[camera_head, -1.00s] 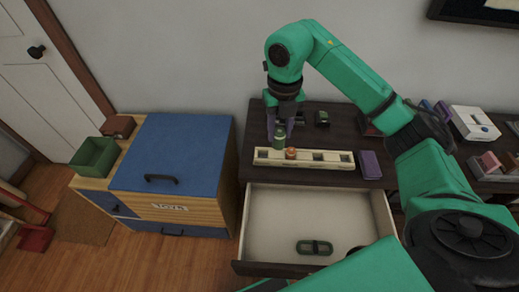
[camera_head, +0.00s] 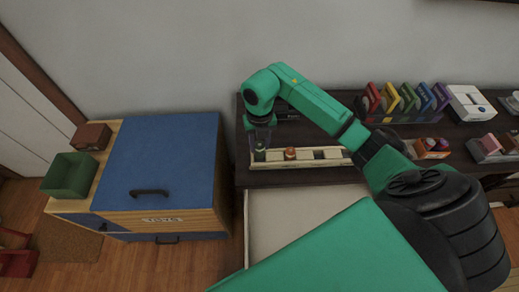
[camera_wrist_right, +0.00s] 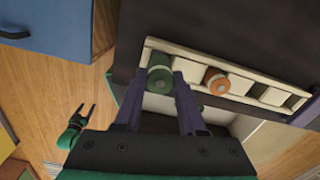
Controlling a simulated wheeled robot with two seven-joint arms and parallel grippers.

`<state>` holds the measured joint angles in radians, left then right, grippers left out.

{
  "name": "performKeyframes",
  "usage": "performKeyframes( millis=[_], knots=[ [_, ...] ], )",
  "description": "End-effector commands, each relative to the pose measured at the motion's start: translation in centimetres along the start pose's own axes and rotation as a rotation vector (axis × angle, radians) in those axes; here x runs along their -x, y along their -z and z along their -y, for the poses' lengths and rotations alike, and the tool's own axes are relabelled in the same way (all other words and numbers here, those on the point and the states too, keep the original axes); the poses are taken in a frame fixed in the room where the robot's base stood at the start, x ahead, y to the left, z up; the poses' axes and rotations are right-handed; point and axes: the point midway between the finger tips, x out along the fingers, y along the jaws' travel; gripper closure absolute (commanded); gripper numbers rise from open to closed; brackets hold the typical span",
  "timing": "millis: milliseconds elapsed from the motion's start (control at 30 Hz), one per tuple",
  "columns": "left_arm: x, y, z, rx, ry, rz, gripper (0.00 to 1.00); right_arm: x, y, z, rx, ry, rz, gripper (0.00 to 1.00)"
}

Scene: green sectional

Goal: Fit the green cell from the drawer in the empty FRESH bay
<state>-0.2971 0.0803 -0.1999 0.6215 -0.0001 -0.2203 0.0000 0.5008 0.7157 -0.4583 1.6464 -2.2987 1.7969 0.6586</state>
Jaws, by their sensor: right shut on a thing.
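The green cell (camera_wrist_right: 160,76) stands at the leftmost bay of the cream rack (camera_wrist_right: 255,82). My right gripper (camera_head: 260,140) is shut on it, with a finger on each side in the right wrist view. In the head view the green cell (camera_head: 260,155) overlaps the rack's left end; I cannot tell how deep it sits. No FRESH label is readable. The open drawer (camera_head: 285,215) lies below, partly hidden by my arm. My left gripper (camera_wrist_right: 85,110) shows small and open in the wrist view.
A blue-topped toy chest (camera_head: 165,165) stands left of the dark table, with a green bin (camera_head: 70,175) beside it. Colored upright cases (camera_head: 405,100) and a white device (camera_head: 470,103) stand right on the table. My arm crosses over the rack's right side.

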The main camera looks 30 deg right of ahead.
Motion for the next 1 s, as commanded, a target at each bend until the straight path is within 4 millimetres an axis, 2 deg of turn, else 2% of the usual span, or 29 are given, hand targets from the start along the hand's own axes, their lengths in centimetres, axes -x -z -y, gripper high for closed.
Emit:
performKeyframes(
  millis=[67, 200, 500, 533, 600, 1000],
  knots=[
    [0.4, 0.9, 0.1, 0.0, 0.001, -0.015, 0.29, -1.5, 0.2, 0.0, 0.0, 0.0, -0.007, 1.0],
    [0.5, 0.7, 0.0, 0.0, 0.0, -0.011, 0.29, -3.6, 0.1, 0.0, 0.001, -0.001, -0.004, 1.0],
    [0.1, -0.1, -0.1, 0.0, -0.001, 0.002, 0.29, -4.1, 0.1, 0.0, 0.002, 0.0, -0.001, 1.0],
    [0.1, -0.1, -0.1, 0.0, -0.001, 0.002, 0.29, -4.1, 0.1, 0.0, 0.001, 0.0, -0.001, 0.56],
    [0.2, -0.2, -0.1, 0.0, -0.001, 0.003, 0.29, -4.0, 0.1, 0.0, 0.001, 0.0, -0.001, 0.3],
    [0.4, -0.3, -0.1, 0.0, -0.001, 0.005, 0.29, -3.4, 0.0, 0.0, 0.001, 0.0, -0.001, 0.3]
  ],
)
